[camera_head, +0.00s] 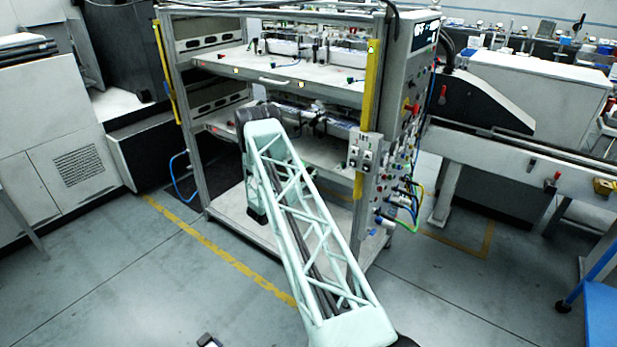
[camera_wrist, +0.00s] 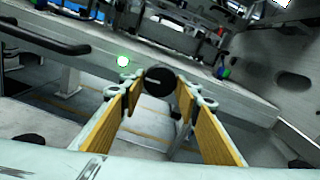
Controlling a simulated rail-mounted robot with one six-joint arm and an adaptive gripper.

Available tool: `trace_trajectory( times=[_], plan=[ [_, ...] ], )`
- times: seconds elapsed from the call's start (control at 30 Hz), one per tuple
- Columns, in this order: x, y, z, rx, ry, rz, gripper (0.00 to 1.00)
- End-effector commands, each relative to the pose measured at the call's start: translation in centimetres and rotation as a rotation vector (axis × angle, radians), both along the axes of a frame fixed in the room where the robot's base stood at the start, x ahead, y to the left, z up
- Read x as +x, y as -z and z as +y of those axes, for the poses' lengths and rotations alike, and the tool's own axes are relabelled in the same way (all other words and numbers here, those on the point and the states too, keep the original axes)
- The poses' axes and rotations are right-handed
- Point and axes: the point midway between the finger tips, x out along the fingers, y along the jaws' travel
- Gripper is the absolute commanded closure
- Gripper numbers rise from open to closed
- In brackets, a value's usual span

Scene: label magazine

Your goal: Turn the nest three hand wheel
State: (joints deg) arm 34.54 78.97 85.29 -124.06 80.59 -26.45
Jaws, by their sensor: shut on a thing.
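In the wrist view, a round black hand wheel (camera_wrist: 159,81) with a pale line across its face sits between the fingertips of my gripper (camera_wrist: 160,97). The two yellow-padded fingers are shut on the wheel from left and right. No nest number can be read beside it. In the head view, the label magazine frame (camera_head: 228,125) stands in the middle with two shelf levels. My pale green arm reaches to its lower level. My gripper and the hand wheel are hidden in that view.
In the head view, a control panel (camera_head: 408,75) with cables is on the frame's right side. The floor in front is open.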

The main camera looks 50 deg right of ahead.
Motion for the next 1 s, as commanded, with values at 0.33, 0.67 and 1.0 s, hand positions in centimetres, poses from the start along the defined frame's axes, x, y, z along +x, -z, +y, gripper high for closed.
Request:
trace_trajectory(
  times=[0.33,0.67,1.0],
  plan=[
    [-0.06,0.01,0.00,0.001,0.000,0.183,0.81],
    [-0.07,-0.04,0.01,0.001,0.000,0.235,0.81],
    [-0.06,-0.04,0.00,0.001,0.000,0.235,0.67]
  ],
)
